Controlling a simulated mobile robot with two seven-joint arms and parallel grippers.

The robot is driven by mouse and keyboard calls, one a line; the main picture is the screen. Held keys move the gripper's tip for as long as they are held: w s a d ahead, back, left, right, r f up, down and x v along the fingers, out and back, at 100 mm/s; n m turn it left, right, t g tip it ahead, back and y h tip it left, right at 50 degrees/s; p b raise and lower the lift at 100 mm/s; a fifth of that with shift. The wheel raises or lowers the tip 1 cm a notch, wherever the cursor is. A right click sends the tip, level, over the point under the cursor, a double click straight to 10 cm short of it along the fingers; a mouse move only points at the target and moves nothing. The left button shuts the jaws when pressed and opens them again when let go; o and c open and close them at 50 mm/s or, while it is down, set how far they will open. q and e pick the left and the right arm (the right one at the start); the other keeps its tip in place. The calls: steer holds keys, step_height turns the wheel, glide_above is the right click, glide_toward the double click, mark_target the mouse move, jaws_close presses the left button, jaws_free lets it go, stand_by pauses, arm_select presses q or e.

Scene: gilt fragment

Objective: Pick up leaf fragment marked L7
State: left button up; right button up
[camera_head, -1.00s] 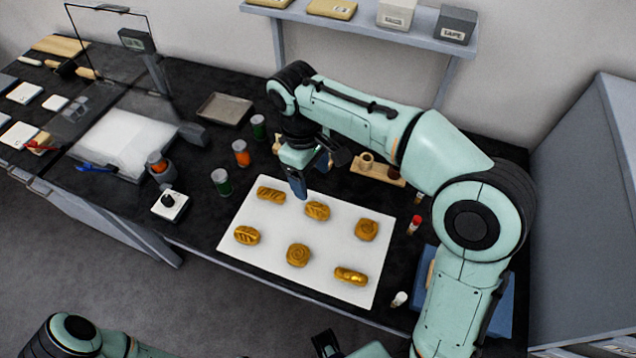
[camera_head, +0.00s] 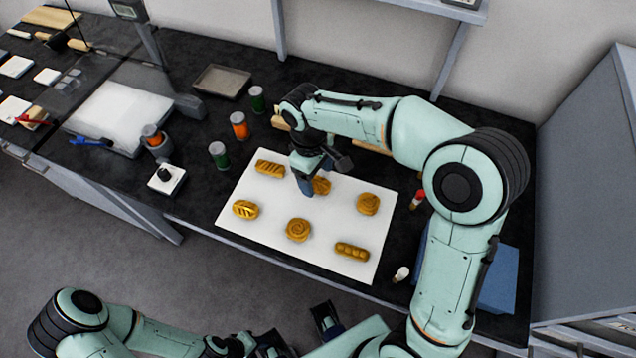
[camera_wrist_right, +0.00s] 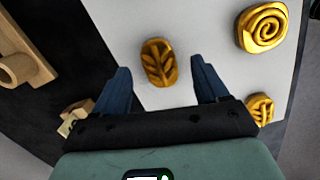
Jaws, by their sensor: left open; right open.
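A gold oval fragment (camera_wrist_right: 158,62) with a raised leaf pattern lies on the white sheet (camera_head: 262,232). In the right wrist view it sits between the spread fingers of my right gripper (camera_wrist_right: 161,78), with gaps on both sides. No L7 mark is readable. In the head view my right gripper (camera_head: 306,190) reaches down over this fragment (camera_head: 322,186) and hides part of it. The right gripper is open and holds nothing. My left gripper (camera_head: 298,330) is open and empty at the bottom edge, away from the sheet.
Other gold fragments lie around it, including a spiral one (camera_wrist_right: 263,27) and a long lobed one (camera_head: 352,251). Green jars (camera_head: 219,154) and an orange jar (camera_head: 239,125) stand left of the sheet. A blue box (camera_head: 497,282) is at right.

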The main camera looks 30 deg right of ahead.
steer(key=shift+s+f, duration=0.1)
steer(key=shift+f, duration=0.8)
steer(key=c, duration=1.1)
steer(key=shift+c, duration=0.2)
steer(key=shift+r, duration=0.15)
